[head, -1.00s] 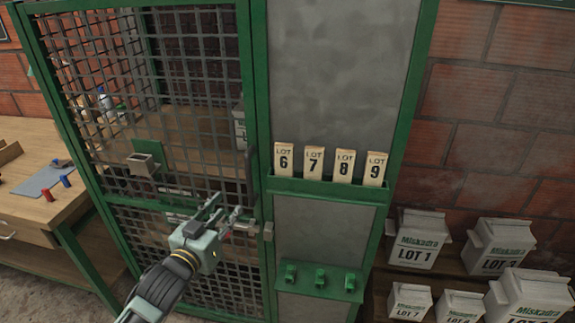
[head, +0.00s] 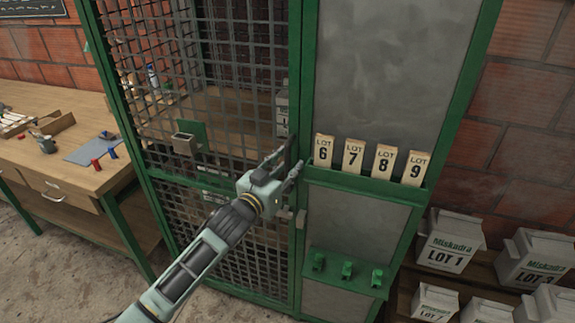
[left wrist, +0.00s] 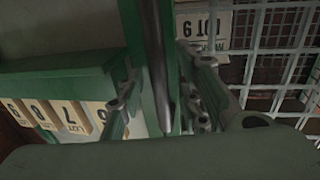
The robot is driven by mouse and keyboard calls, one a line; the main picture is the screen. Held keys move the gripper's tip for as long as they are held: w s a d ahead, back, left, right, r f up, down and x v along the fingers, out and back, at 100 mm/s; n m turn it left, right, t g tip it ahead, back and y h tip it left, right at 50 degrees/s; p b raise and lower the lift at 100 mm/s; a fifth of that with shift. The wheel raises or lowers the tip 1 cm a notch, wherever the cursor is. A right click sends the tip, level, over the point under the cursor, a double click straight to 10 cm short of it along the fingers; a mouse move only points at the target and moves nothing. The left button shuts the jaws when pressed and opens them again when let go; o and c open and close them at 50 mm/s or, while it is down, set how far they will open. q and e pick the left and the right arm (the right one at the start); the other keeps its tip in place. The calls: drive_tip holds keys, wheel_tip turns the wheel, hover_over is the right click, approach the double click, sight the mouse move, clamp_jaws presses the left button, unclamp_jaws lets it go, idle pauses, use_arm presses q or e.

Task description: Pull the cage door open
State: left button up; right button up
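The cage door (head: 225,105) is a metal mesh panel in a green frame, and it looks closed. Its dark upright handle bar (head: 291,148) is at the door's right edge, beside the green post. My left gripper (head: 284,168) is at the lower part of the handle. In the left wrist view the handle bar (left wrist: 156,65) runs between the spread fingers of my left gripper (left wrist: 163,98), with a gap visible on both sides. The gripper hides part of the handle in the head view. My right gripper is not in view.
To the right of the door is a grey panel (head: 390,70) with LOT cards (head: 353,158) on a green ledge and green knobs (head: 347,271) below. A wooden workbench (head: 60,165) stands left of the cage. White LOT boxes (head: 450,240) sit at lower right.

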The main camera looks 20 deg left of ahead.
use_arm(q)
drive_tip(key=shift+c, duration=0.2)
clamp_jaws()
idle(0.4)
